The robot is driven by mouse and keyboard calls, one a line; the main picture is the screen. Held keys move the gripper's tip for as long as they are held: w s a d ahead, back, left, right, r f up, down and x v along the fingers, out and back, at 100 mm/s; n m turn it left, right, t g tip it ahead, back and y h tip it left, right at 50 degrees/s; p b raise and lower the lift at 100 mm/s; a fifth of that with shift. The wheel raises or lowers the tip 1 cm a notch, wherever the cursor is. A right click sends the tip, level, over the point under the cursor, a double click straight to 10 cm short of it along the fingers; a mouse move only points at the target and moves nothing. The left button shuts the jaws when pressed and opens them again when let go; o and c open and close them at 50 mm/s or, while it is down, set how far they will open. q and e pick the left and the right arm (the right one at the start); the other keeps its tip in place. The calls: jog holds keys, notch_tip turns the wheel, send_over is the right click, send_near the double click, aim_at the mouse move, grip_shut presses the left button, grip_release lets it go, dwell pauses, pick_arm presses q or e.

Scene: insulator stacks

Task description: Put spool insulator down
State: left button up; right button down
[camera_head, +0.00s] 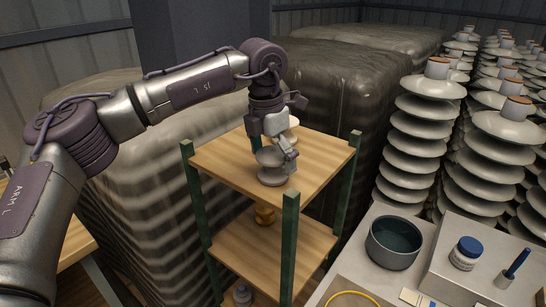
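A grey spool insulator (271,176) is upright at the top board (225,158) of a wooden shelf with green posts. Its base appears to rest on the board. My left gripper (283,152) is right at it, pointing down, with one finger against or just beside its upper right rim. The other finger is hidden, so I cannot tell if the gripper grips it. A pale rounded piece (292,122) shows just behind the gripper, partly hidden. My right gripper is not in view.
Tall stacks of white disc insulators (412,140) stand at right. A dark round bowl (393,245) and a blue-lidded jar (466,253) are at front right. Large wrapped bales stand behind.

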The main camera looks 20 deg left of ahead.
aim_at(268, 152)
pick_arm(q)
jog(key=shift+r, duration=0.55)
jog(key=r, duration=0.3)
jog(key=r+b, duration=0.1)
jog(key=r, duration=0.3)
jog(key=s+r+b, duration=0.1)
jog(key=r, duration=0.2)
jog(key=shift+s+a+r, duration=0.1)
jog(key=shift+a+r, duration=0.15)
jog(key=shift+a, duration=0.05)
jog(key=shift+r, duration=0.35)
jog(key=shift+f, duration=0.1)
